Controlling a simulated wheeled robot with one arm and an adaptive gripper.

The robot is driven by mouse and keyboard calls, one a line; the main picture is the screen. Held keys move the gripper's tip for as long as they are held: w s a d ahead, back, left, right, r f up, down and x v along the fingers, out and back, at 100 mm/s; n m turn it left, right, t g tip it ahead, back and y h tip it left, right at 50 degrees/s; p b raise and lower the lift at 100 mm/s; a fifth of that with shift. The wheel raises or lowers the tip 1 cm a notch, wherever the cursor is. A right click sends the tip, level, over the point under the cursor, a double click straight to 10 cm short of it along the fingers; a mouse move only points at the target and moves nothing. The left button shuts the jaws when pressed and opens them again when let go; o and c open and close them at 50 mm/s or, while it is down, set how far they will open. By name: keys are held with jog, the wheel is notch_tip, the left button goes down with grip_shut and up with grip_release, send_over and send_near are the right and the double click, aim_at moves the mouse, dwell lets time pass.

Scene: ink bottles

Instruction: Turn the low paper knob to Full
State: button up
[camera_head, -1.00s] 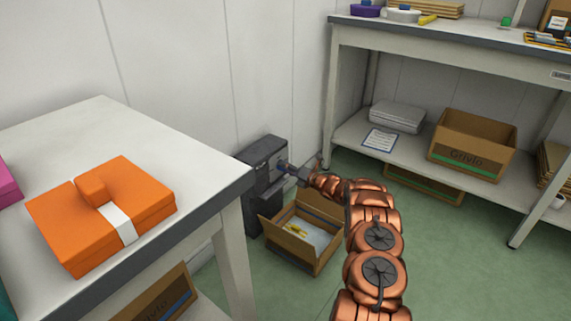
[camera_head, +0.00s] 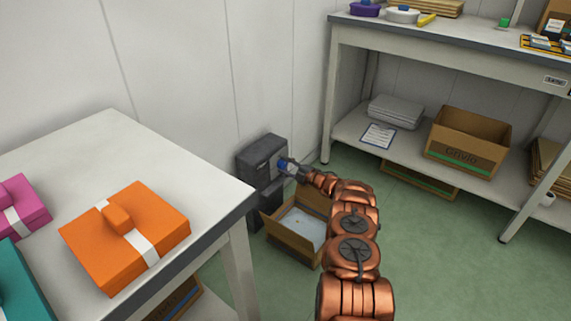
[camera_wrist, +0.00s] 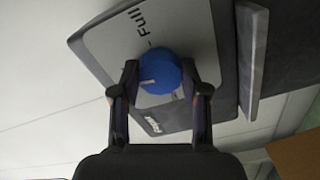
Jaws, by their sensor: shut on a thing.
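The blue knob (camera_wrist: 160,72) sits on a light grey plate (camera_wrist: 195,30) on the dark grey unit by the wall. The unit (camera_head: 262,148) shows in the head view, with a bit of the blue knob (camera_head: 284,164) at its front. In the wrist view the word "Full" stands above the knob with a short dash, and a pale mark shows on the knob's lower left. A second label below is too blurred to read. My gripper (camera_wrist: 158,80) is shut on the knob, one finger on each side. My gripper (camera_head: 288,166) partly hides it in the head view.
An open cardboard box (camera_head: 292,244) stands on the floor just below my arm. A white table (camera_head: 80,150) with an orange box (camera_head: 150,250) is at the left. A shelf table (camera_head: 350,140) stands at the back right.

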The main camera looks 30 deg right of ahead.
jog(key=m, duration=0.3)
jog(key=shift+m+p, duration=0.3)
jog(key=shift+m, duration=0.1)
jog(key=m, duration=0.4)
jog(key=shift+f+m, duration=0.1)
jog(key=shift+m, duration=0.2)
jog(key=m, duration=0.4)
jog(key=shift+b, duration=0.3)
jog(key=shift+m, duration=1.8)
jog(key=o, duration=1.1)
jog(key=shift+o, duration=0.2)
jog(key=v, duration=1.2)
